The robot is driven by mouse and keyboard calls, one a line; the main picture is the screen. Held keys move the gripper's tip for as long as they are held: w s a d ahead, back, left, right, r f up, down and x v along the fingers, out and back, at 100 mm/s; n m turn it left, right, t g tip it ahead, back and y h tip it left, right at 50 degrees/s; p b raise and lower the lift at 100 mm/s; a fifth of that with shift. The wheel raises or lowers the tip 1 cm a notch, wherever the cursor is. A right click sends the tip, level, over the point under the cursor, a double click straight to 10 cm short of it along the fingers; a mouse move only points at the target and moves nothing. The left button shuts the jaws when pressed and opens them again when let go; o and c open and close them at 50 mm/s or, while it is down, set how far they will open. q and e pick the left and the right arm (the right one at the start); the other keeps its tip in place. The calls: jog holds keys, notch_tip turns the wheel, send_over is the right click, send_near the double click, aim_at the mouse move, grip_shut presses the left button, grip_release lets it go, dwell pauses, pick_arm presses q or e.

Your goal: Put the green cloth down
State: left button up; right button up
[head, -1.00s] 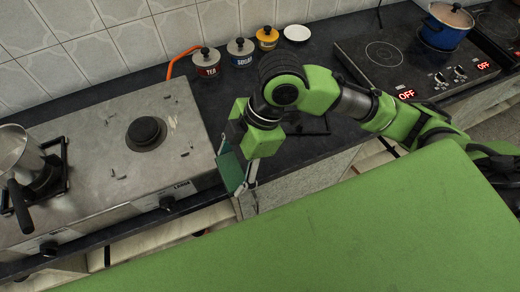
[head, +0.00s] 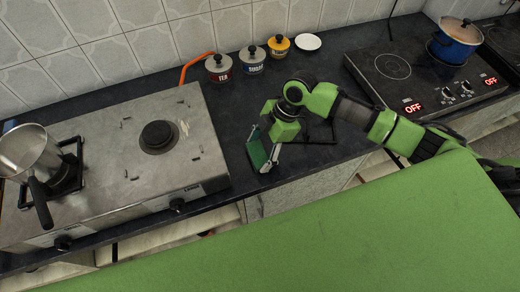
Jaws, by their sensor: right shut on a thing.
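My right gripper (head: 268,163) reaches in from the right and is shut on the green cloth (head: 256,150). The cloth looks like a stiff, flat dark-green piece hanging tilted below the gripper, with part of it hidden by the fingers. It is over the dark countertop just right of the gas stove, near the counter's front edge. I cannot tell whether its lower edge touches the counter. My left gripper is not in view.
The steel gas stove (head: 110,145) with a saucepan (head: 30,152) stands left. Tea (head: 219,69), sugar (head: 252,62) and yellow (head: 278,45) canisters and a white saucer (head: 308,42) line the back. A black cooktop (head: 405,85) bears a blue pot (head: 455,42). Dark counter (head: 225,110) is free behind the cloth.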

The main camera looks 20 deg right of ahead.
jog(key=shift+f, duration=0.45)
jog(key=o, duration=1.3)
jog(key=shift+f, duration=0.15)
jog(key=shift+c, duration=0.2)
jog(key=b+v, duration=0.1)
jog(key=v, duration=1.1)
jog(key=shift+b, duration=0.3)
